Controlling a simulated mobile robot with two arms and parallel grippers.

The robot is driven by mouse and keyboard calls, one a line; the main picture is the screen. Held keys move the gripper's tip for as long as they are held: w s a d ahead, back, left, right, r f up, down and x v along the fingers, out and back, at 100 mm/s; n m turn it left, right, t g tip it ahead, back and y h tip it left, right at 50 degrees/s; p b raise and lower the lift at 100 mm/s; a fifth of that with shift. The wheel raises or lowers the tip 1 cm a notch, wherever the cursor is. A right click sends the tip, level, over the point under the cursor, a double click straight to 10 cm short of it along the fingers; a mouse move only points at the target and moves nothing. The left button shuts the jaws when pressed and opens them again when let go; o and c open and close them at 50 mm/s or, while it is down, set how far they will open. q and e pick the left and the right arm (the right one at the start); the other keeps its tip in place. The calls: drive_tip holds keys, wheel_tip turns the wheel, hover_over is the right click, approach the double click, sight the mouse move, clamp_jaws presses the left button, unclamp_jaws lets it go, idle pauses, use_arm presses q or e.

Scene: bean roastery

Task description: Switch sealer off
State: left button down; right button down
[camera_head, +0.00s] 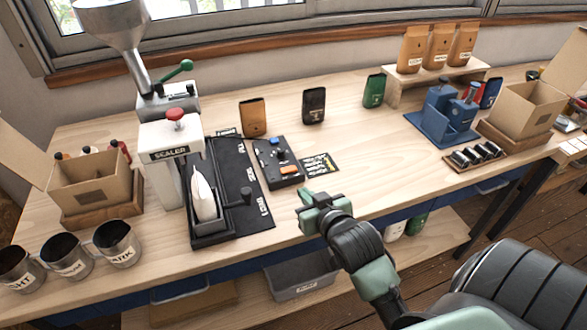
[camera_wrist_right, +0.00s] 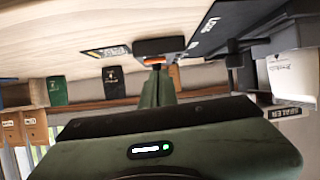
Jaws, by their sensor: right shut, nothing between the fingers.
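The sealer (camera_head: 172,165) is a white head with a red knob, standing left of centre on the bench; a white pouch (camera_head: 203,195) stands in its black base. To its right lies a black control box (camera_head: 270,158) with a blue button, a dark knob and an orange switch (camera_head: 290,170). My right gripper (camera_head: 305,207) is shut and empty, in front of the box and apart from it in the head view. My left gripper is out of view.
A black mat (camera_head: 245,178) and a small printed card (camera_head: 320,162) flank the box. Pouches stand behind it. Metal cups (camera_head: 118,241) and a cardboard box (camera_head: 92,182) are at left. A blue fixture (camera_head: 442,115) is at right. The bench front between is clear.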

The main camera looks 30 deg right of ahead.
drive_tip(key=shift+m+t+h, duration=0.4)
drive_tip(key=shift+t+h, duration=0.1)
drive_tip(key=shift+t, duration=0.4)
drive_tip(key=d+r, duration=0.1)
drive_tip(key=w+r, duration=0.1)
drive_tip(key=w+d+r, duration=0.1)
drive_tip(key=shift+d+r, duration=0.3)
drive_tip(key=shift+r, duration=0.05)
drive_tip(key=shift+w, duration=0.1)
drive_tip(key=p, duration=0.2)
hover_over(296, 177)
wheel_tip(296, 177, down, 2)
wheel_tip(296, 177, down, 4)
drive_tip(key=shift+w+r, duration=0.15)
drive_tip(key=shift+r, duration=0.1)
drive_tip(key=shift+f, duration=0.55)
